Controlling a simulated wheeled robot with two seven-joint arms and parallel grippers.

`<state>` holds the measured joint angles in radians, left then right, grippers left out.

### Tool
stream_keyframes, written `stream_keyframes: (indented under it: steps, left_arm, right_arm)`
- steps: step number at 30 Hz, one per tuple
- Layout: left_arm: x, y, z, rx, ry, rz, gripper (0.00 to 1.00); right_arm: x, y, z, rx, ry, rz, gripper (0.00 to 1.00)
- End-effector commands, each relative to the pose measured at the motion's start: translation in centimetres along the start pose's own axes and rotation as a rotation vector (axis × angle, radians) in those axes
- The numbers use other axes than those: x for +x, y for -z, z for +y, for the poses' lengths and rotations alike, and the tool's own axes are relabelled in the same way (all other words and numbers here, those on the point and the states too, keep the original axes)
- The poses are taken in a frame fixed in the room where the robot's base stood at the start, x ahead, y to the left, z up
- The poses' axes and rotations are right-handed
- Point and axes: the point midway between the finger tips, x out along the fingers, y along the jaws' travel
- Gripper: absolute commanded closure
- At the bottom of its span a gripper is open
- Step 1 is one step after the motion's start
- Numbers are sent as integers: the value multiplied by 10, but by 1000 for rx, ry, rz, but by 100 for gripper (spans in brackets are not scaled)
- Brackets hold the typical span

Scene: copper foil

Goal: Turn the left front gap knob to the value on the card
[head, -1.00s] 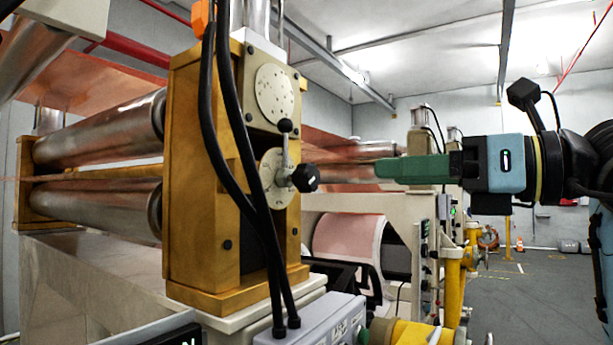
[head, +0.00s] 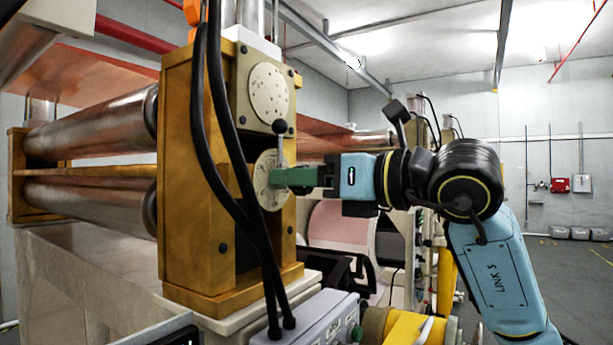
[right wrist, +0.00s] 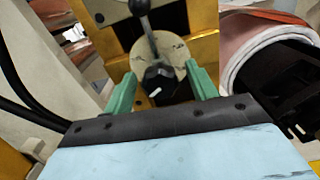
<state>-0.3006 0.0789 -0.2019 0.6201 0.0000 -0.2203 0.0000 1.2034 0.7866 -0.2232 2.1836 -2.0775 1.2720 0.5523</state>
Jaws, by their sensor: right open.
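The gap knob is a black lobed knob (right wrist: 160,84) with a white pointer mark, in front of a pale round dial (head: 270,181) on the ochre roll stand. A lever with a black ball end (head: 280,126) rises above it. In the right wrist view the green fingers of my right gripper (right wrist: 163,90) stand open on both sides of the knob, with a gap at each side. In the head view the right gripper (head: 292,178) reaches the dial from the right and hides the knob. The card is not identifiable. My left gripper is not in view.
Two black cables (head: 226,150) hang in front of the stand, just left of the dial. A second pale disc (head: 269,91) sits above it. A grey box (head: 312,318) and yellow machine parts (head: 405,328) lie below. Shiny rollers (head: 95,122) extend left.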

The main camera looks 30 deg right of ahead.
Motion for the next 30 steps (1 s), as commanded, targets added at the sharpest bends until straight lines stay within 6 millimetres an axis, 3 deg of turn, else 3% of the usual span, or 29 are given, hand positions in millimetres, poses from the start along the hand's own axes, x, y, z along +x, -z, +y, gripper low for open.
stream_keyframes:
  steps: [4, 14, 23, 30]
  left_arm:
    - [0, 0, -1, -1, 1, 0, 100]
    - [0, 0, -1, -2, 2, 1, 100]
    - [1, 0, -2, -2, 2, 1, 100]
    - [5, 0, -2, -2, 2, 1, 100]
  right_arm:
    - [0, 0, 0, 0, 0, 0, 43]
    - [0, 0, 0, 1, -1, 0, 86]
    - [0, 0, 0, -35, 0, 1, 86]
    - [-1, 1, 0, -168, 0, 0, 86]
